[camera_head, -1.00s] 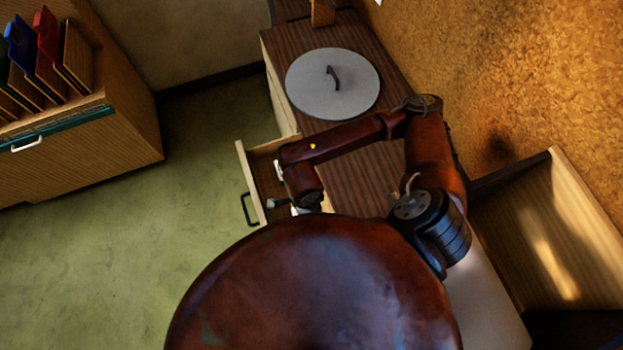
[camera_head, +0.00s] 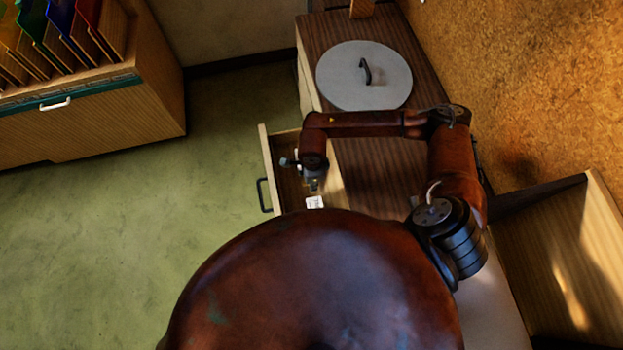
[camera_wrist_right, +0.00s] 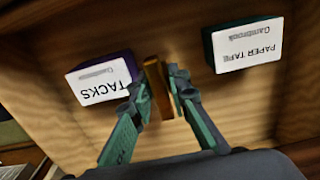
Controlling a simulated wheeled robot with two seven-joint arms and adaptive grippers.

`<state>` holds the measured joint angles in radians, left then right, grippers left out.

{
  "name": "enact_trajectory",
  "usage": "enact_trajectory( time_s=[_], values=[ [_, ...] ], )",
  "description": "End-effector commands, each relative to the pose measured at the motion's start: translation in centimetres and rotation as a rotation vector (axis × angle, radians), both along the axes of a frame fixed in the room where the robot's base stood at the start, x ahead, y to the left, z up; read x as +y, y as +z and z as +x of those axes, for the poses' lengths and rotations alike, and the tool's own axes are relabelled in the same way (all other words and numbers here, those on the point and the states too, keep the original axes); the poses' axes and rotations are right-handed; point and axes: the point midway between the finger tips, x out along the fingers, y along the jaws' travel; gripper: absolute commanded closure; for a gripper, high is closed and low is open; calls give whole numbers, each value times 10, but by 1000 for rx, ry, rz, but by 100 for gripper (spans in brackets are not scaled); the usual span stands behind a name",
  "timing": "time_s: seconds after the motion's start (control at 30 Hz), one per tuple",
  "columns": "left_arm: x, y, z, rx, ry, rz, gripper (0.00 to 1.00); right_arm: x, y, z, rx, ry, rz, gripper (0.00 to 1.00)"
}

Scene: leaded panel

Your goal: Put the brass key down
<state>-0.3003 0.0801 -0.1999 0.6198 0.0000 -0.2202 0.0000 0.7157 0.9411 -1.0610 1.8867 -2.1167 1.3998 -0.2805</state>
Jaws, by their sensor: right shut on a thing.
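The brass key (camera_wrist_right: 156,82) is a gold-coloured bar between the fingertips of my right gripper (camera_wrist_right: 160,88) in the wrist view. That gripper is shut on it. In the head view my right gripper (camera_head: 312,185) is over the open wooden drawer (camera_head: 266,160), which has a dark handle. The wrist view looks down into the drawer, with the key between two labelled boxes. Whether the key touches the drawer floor I cannot tell. My left gripper is not in view.
A white-topped box marked TACKS (camera_wrist_right: 100,82) stands left of the key, and a PAPER TAPE box (camera_wrist_right: 247,44) stands to its right. A round grey lid (camera_head: 350,85) lies on the cabinet top. A file cabinet (camera_head: 100,115) with coloured folders stands at left. Green floor is clear between.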

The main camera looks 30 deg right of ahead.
Motion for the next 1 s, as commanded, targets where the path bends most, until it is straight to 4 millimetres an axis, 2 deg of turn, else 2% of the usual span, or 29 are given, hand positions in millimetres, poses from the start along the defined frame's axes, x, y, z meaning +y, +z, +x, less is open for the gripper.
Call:
enact_trajectory(
  time_s=[0.17, 0.37, 0.77, 0.8, 1.0],
  values=[
    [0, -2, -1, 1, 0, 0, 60, -2, -10, 7, 1, 0, 0, 100],
    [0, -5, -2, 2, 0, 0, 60, -1, -37, 6, 1, 1, 0, 100],
    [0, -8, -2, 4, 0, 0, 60, -1, -43, 7, 0, 1, 0, 100],
    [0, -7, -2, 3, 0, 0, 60, -1, -42, 7, -1, 1, 0, 81],
    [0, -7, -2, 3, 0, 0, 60, -1, -41, 7, -1, 1, 0, 67]
  ],
)
